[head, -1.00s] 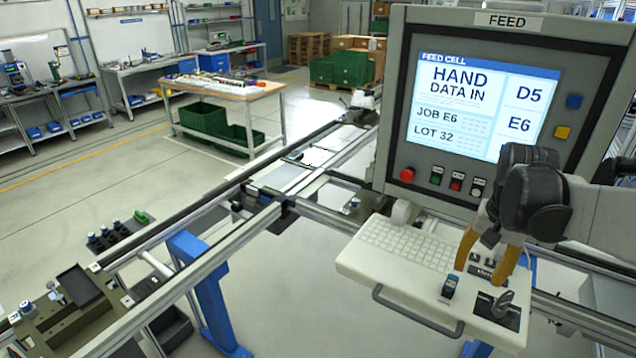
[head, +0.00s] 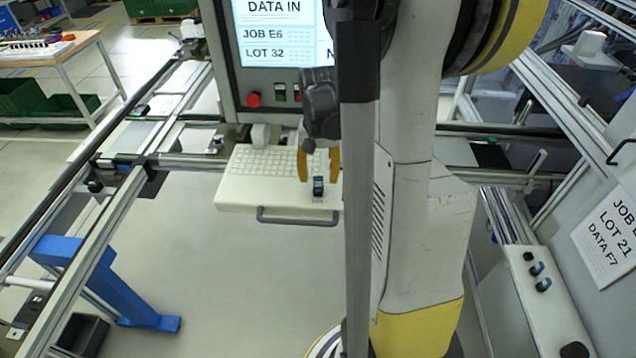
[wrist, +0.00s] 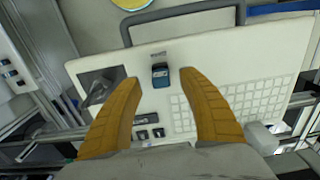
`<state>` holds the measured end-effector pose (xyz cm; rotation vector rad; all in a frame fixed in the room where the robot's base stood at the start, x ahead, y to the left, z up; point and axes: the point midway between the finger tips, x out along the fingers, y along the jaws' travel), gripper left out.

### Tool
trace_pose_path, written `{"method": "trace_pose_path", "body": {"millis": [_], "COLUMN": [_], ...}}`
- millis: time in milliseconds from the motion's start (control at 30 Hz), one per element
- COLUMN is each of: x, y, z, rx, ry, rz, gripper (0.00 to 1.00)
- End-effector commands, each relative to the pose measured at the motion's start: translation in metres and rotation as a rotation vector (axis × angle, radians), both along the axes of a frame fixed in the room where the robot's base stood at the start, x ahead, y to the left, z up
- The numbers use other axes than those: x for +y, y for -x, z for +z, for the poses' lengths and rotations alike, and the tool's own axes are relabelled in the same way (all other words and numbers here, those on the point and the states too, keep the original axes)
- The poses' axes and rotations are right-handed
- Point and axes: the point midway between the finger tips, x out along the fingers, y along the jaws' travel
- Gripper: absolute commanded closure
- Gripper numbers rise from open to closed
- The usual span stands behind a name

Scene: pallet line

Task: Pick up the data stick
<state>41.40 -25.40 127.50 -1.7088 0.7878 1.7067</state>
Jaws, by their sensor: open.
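The data stick (head: 318,187) is a small dark blue and black piece standing at the front of the white keyboard tray (head: 280,205). In the wrist view the stick (wrist: 160,74) shows a lighter label and lies between my fingertips, apart from both. My gripper (head: 319,174) is open and empty, with its two orange fingers pointing down over the tray. It also shows in the wrist view (wrist: 158,82). The exact height of the fingertips above the stick is hard to tell. My arm hides the tray's right part in the head view.
The feed screen (head: 279,32) with its red button (head: 253,99) stands behind the tray. A front handle (head: 297,221) sticks out from the tray. In the wrist view a dark key-like part (wrist: 100,88) is left of the stick. Similar blue pieces (head: 537,268) sit on a panel at right.

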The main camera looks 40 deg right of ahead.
Motion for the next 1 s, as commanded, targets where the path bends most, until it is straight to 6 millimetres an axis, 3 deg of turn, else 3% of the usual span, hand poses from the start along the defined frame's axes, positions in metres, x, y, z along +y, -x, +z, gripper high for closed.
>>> {"method": "trace_pose_path", "body": {"millis": [200, 433, 567, 600, 1000], "x": [0.0, 0.0, 0.0, 0.0, 0.0], "y": [-0.001, 0.0, 0.0, 0.0, 0.0], "z": [-0.026, -0.027, -0.027, -0.027, -0.025], "rx": [0.0, 0.0, 0.0, 0.0, 0.0], "ry": [0.0, 0.0, 0.0, 0.0, 0.0], "rz": [0.0, 0.0, 0.0, 0.0, 0.0], "gripper": [0.51, 0.51, 0.89, 0.94, 0.97]}}
